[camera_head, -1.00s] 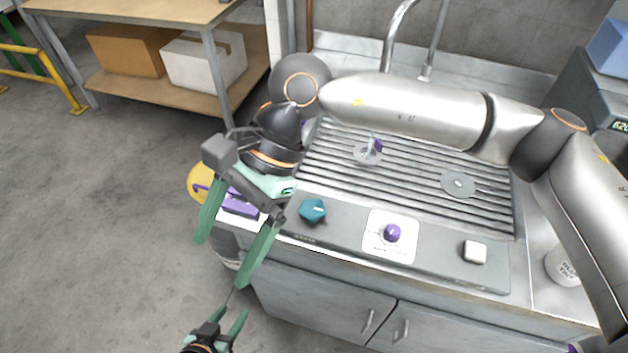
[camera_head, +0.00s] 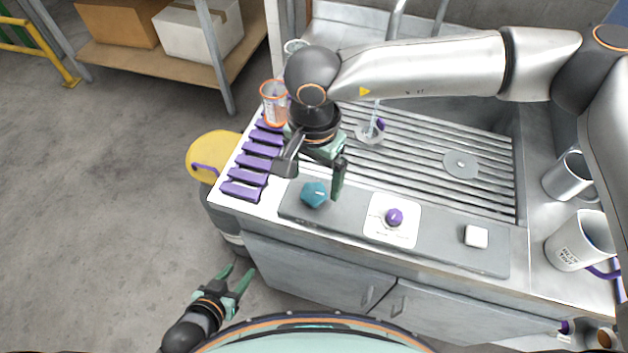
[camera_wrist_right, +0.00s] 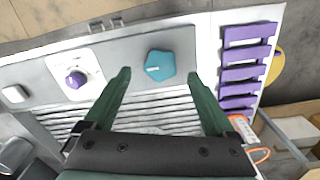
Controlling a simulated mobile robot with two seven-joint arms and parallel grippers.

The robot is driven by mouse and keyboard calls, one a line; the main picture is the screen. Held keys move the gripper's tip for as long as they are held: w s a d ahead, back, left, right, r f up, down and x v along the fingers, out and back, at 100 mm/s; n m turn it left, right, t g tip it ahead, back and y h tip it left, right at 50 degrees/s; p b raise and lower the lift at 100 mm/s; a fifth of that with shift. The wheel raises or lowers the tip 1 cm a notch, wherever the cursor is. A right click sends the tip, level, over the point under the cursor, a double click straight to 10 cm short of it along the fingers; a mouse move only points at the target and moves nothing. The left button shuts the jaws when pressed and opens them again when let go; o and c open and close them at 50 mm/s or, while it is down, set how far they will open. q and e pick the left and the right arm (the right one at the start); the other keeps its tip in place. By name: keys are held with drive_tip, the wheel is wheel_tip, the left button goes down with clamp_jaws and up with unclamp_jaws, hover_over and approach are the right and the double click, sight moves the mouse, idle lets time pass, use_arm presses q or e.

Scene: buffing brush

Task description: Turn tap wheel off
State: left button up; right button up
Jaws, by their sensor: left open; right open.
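A teal, many-sided wheel knob (camera_head: 314,194) with a white mark sits on the grey front panel (camera_head: 450,238) of the sink unit; it also shows in the right wrist view (camera_wrist_right: 160,66). My right gripper (camera_wrist_right: 158,75) is open and empty, its fingertips on either side of the knob in that view, with a gap on each side. In the head view my right gripper (camera_head: 314,178) hangs above and behind the knob; one finger is partly hidden. My left gripper (camera_head: 237,273) is open and empty, low in front of the cabinet.
A purple knob (camera_head: 394,217) on a white plate and a white button (camera_head: 476,236) sit right of the teal knob. A purple slatted rack (camera_head: 251,172) lies left. Mugs (camera_head: 579,242) stand right. A pale streak, possibly water, shows over the drainer (camera_head: 420,160).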

sight(314, 192)
drive_tip(key=shift+f, duration=1.65)
drive_tip(key=c, duration=1.4)
